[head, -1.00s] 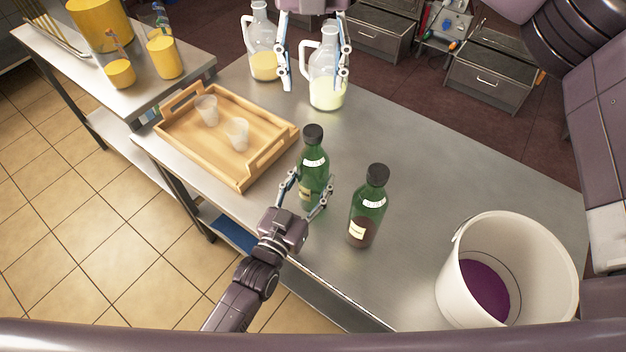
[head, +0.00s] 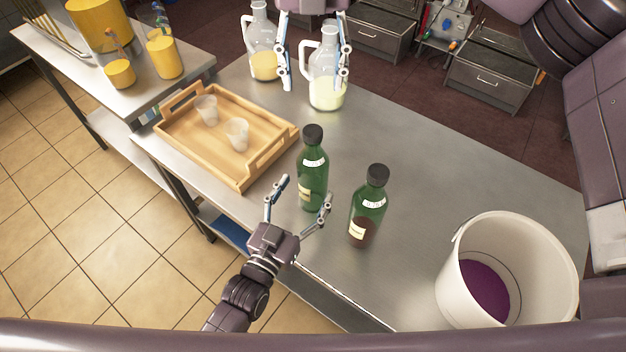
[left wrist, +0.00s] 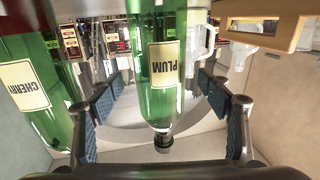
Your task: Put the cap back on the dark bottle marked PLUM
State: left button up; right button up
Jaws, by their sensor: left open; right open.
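The green bottle marked PLUM (head: 312,185) stands upright on the steel table, and a black cap (head: 312,134) sits on its neck. In the left wrist view the PLUM bottle (left wrist: 160,95) appears upside down, its cap (left wrist: 163,141) at the bottom. My left gripper (head: 304,192) is open and empty just in front of this bottle, its fingers spread. My right gripper (head: 313,80) is open at the far side, its fingers on either side of a glass jug (head: 326,92) with pale yellow liquid; I cannot tell whether they touch it.
A capped green bottle (head: 366,208), marked CHERRY (left wrist: 25,86) in the left wrist view, stands to the right. A wooden tray (head: 240,180) with two cups is at the left. Another jug (head: 264,66) stands behind. A white bucket (head: 545,250) holds purple liquid. The table's middle right is clear.

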pick_arm(q)
jog(key=v, duration=0.8)
jog(key=shift+r, duration=0.1)
